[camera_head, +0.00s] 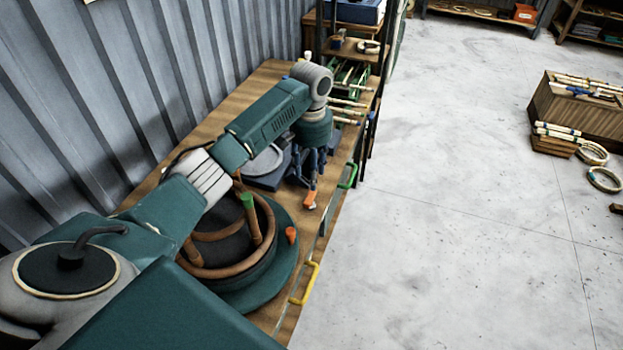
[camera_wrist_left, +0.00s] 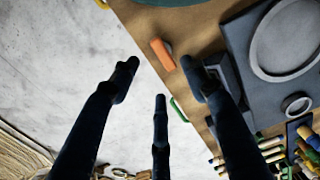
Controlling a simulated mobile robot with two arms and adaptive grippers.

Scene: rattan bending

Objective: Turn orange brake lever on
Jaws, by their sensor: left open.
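In the left wrist view the orange lever (camera_wrist_left: 162,53) lies ahead of and between the spread fingers. My left gripper (camera_head: 312,170) hangs pointing down over the bench edge, just above the lever in the picture. Its dark fingers are apart with nothing between them, as the left wrist view also shows for the gripper (camera_wrist_left: 158,76). Whether a finger touches the lever cannot be told. My right gripper is not in view.
A green round base with a rattan-ringed drum (camera_head: 262,235) stands nearer on the bench; a small orange knob (camera_head: 291,235) is on it. Yellow (camera_head: 305,283) and green handles (camera_head: 348,176) stick out from the bench front. Bundled canes lie behind.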

